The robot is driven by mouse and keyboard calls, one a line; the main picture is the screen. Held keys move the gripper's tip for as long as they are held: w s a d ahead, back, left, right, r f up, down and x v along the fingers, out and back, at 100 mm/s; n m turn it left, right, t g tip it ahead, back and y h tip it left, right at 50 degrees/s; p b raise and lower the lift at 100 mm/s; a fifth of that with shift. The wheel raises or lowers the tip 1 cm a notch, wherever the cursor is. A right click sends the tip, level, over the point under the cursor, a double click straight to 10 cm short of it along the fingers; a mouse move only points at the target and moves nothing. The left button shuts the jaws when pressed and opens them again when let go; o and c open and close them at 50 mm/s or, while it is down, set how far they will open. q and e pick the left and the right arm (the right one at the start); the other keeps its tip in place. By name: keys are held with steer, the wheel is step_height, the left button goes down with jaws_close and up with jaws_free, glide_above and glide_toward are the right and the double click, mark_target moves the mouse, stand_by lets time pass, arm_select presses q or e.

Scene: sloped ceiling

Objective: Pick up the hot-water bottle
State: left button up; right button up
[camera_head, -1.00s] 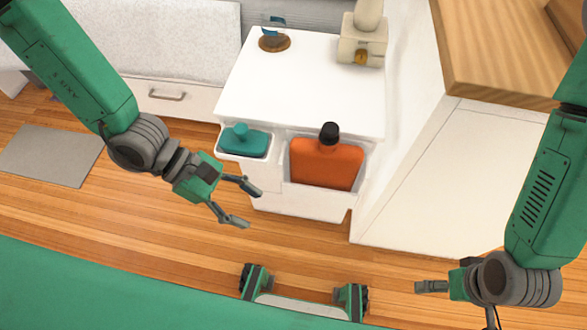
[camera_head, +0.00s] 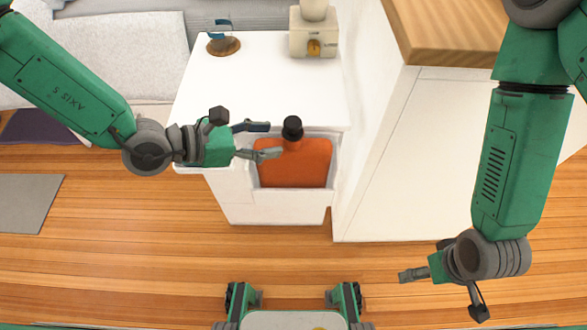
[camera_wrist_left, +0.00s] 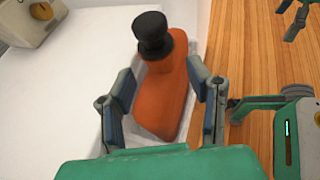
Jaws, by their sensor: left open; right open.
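The hot-water bottle (camera_head: 295,168) is orange with a black cap and stands upright in the right bin of the white cabinet front, its cap above the rim. My left gripper (camera_head: 272,141) is open just left of its neck in the head view. In the left wrist view the bottle (camera_wrist_left: 163,100) shows between the spread fingers of my left gripper (camera_wrist_left: 160,78), with no clear contact. The bottle's lower part is hidden by the bin and my gripper. My right gripper (camera_head: 440,294) is open, low at the right, over the floor and far from the bottle.
The bin's white rim (camera_head: 335,160) closely surrounds the bottle. The cabinet's white top (camera_head: 260,85) carries a small wooden-based ornament (camera_head: 223,46) and a cream appliance (camera_head: 313,33) at the back. A white panel and wooden counter (camera_head: 450,30) stand at right. Floor (camera_head: 150,240) in front is clear.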

arm_select(q)
steer(key=d+f+b, duration=0.1)
steer(key=w+d+f, duration=0.1)
steer(key=shift+w+d+f+b, duration=0.2)
steer(key=shift+w+d+b, duration=0.1)
steer(key=shift+b, duration=0.1)
steer(key=shift+d, duration=0.4)
steer(key=c, duration=0.8)
steer(key=shift+w+r, duration=0.1)
steer(key=shift+r, duration=0.05)
steer(key=shift+r, duration=0.1)
step_height(320, 180, up, 28)
steer(key=f+p, duration=0.1)
steer(key=p, duration=0.8)
step_height(320, 180, up, 17)
steer(key=p, duration=1.1)
glide_above(283, 139)
steer(key=shift+d, duration=0.15)
steer(key=shift+f, duration=0.1)
